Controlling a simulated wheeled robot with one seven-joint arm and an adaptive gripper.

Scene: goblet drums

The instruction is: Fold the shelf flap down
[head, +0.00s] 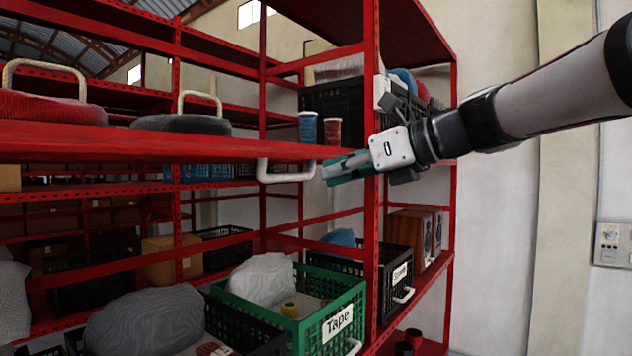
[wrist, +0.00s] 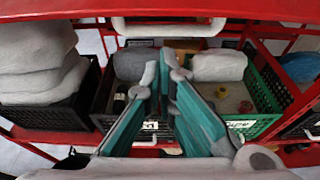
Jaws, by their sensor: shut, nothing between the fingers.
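The red shelf panel (head: 180,145), which seems to be the flap, runs across the head view at mid height and looks roughly level. A white handle (head: 286,172) hangs at its edge. In the wrist view, a red panel edge (wrist: 70,12) with a white handle (wrist: 168,28) crosses the top. My gripper (head: 328,172) is just right of the handle in the head view, beside the red upright, and looks apart from it. Its teal fingers (wrist: 163,70) are shut and empty, pointing toward the handle from below in the wrist view.
A blue cup (head: 308,127) and a red cup (head: 332,131) stand on the level of the panel near the upright. Below are a green crate (head: 318,332) labelled Tape and a black crate (head: 393,285). Open room lies right of the rack, before the wall.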

